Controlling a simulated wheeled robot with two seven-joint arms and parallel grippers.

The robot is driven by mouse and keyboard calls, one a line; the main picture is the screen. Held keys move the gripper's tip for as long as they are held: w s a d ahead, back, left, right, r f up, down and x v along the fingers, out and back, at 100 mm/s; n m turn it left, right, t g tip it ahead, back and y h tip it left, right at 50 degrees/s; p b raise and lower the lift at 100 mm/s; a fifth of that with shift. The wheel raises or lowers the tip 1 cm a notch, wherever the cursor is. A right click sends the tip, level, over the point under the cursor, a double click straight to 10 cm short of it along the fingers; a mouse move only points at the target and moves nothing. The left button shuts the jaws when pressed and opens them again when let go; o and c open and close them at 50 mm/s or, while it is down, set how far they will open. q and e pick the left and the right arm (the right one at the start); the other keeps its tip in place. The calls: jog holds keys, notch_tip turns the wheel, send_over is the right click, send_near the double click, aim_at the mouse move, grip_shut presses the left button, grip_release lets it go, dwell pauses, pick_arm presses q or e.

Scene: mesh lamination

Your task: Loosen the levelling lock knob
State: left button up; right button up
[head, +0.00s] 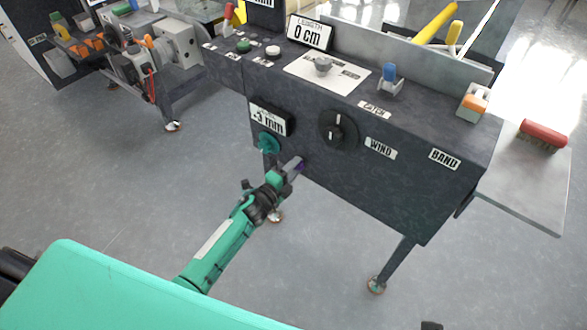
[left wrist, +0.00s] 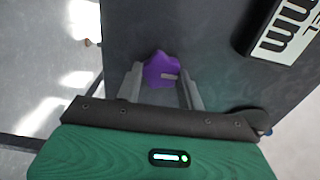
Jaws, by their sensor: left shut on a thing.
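The levelling lock knob is a purple, star-shaped knob on the dark front panel of the machine. In the left wrist view the knob (left wrist: 160,68) sits between the two grey fingers, with a pale mark on its face. In the head view only a small purple bit of the knob (head: 300,167) shows beside my fingertips. My left gripper (head: 293,166) reaches up to the panel's lower edge and is shut on the knob; it also shows in the left wrist view (left wrist: 161,88).
A teal knob (head: 268,143) sits just above my left gripper, under a "-3 mm" display (head: 269,117). A black dial (head: 338,130) is to the right, near the WIND label (head: 381,148). Clear grey floor lies below the panel.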

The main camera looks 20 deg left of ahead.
pick_arm(q)
jog(key=o, duration=1)
pick_arm(e)
jog(key=shift+r, duration=0.1)
pick_arm(q)
jog(key=shift+s, duration=0.1)
jog(key=v, duration=1.3)
jog(key=shift+s+a+p, duration=0.15)
jog(key=shift+s+p, duration=0.15)
jog(key=shift+s, duration=0.05)
pick_arm(e)
jog(key=shift+w+f, duration=0.25)
jog(key=shift+f, duration=0.35)
jog(key=shift+s+a, duration=0.1)
